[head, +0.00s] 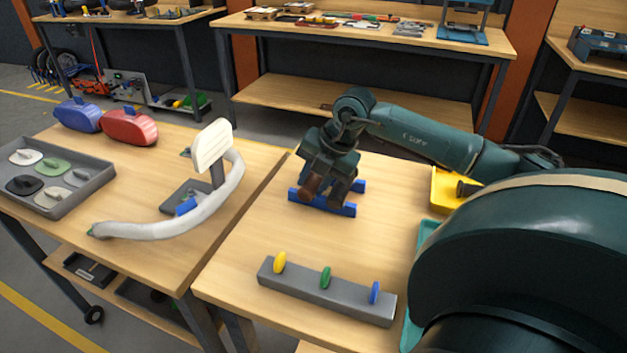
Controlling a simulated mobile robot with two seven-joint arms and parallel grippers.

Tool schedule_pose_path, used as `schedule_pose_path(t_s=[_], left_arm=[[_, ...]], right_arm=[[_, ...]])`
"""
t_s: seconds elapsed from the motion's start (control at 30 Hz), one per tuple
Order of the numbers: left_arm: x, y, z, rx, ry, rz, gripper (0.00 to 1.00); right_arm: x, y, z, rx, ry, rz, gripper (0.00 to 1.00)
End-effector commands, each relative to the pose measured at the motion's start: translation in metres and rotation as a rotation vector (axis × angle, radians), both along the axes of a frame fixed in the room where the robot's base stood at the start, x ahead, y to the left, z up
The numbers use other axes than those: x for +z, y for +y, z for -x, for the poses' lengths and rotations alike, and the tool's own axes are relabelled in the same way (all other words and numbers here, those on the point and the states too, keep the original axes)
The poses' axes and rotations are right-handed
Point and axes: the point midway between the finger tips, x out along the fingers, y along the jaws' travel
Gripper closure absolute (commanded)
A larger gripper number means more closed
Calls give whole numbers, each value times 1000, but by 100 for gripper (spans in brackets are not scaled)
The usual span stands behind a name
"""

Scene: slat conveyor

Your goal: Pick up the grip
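My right gripper (325,188) points down at a blue holder (348,210) on the right-hand table. A small brown part (311,187), which may be the grip, shows at the fingers, just above the holder. The fingers and wrist hide most of it, so I cannot tell whether the fingers are closed on it. A white curved frame (150,229) with a white pad (212,146) stands on a grey base on the left table. My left gripper is not in view.
A grey bar (325,293) with yellow, green and blue pegs lies at the table's front. A yellow tray (443,190) is on the right. The left table holds a grey tray (100,176), a red case (128,127) and a blue case (77,115). A gap separates the tables.

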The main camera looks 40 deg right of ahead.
Motion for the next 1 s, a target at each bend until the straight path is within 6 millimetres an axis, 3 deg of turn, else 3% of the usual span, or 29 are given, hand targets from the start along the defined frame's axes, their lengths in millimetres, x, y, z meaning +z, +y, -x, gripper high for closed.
schedule_pose_path(t_s=[0.3, 0.57, 1.0], left_arm=[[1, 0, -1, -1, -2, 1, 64], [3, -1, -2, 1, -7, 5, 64], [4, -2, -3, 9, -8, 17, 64]], right_arm=[[1, 0, 0, 0, 0, 1, 94], [5, 0, 0, -1, -3, 1, 94], [83, 0, -1, -1, -6, 0, 94]])
